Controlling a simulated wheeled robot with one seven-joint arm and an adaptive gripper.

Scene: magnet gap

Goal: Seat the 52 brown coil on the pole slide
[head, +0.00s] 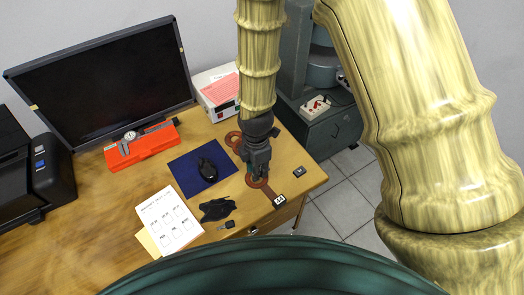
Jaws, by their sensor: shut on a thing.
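My gripper (258,176) points down over the right front part of the wooden desk. It is shut on a brown ring-shaped coil (263,184), whose strip runs down right to a black tag (279,200) with white marks too small to read. I cannot tell whether the coil touches the desk. Another brown ring (232,138) shows partly behind my gripper, on its left. A grey machine with stacked round parts (322,72) stands behind on the right, partly hidden by my arm. I cannot make out the pole slide for certain.
On the desk (100,190) are a mouse (207,168) on a blue mat (187,179), a black glove-like thing (217,209), a paper sheet (168,220), a caliper on a red case (142,143), a monitor (105,85) and a small dark block (298,172). A switch box (315,106) sits by the machine.

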